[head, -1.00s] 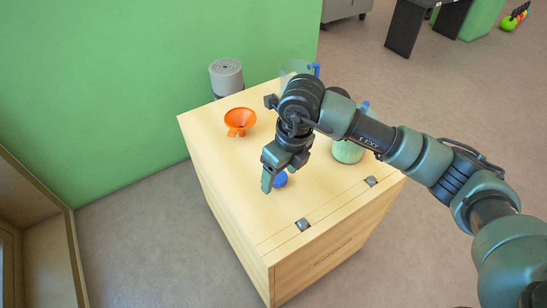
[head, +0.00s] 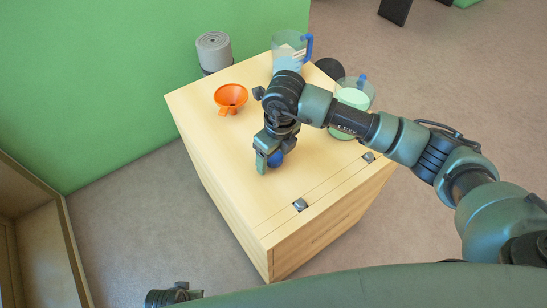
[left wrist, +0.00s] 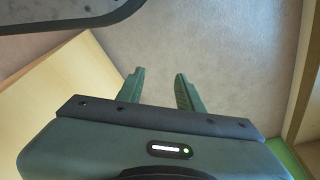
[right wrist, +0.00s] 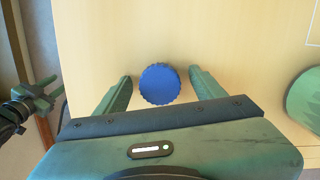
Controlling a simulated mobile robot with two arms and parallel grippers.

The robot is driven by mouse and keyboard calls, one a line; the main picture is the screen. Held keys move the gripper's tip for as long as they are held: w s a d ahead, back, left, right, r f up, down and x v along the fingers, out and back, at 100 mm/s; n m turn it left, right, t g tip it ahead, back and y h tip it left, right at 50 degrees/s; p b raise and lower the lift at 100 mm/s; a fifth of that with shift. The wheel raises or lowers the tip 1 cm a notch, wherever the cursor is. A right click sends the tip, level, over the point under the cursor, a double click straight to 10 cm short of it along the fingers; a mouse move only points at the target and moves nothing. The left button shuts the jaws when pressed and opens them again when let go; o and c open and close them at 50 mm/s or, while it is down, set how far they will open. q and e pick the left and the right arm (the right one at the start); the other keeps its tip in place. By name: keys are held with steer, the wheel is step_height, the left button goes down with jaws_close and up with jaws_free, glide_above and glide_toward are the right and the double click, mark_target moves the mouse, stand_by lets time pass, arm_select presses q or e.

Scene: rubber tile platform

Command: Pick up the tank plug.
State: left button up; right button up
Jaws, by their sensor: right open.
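In the right wrist view the whole plug (right wrist: 160,86) shows between the two spread fingers (right wrist: 159,75), with a gap on each side. My left gripper (left wrist: 159,72) is open and empty over the grey floor, beside the box. In the right wrist view it shows at the left edge (right wrist: 40,95).
An orange funnel (head: 230,97) stands on the box (head: 215,150). A clear jug with a blue handle (head: 290,50) and a pale green container (head: 353,98) stand at the back and right. A grey roll (head: 213,50) is behind the box. The box top's front is clear.

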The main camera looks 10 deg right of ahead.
steer(key=c, duration=1.4)
steer(key=shift+r, duration=0.1)
steer(key=shift+c, duration=0.2)
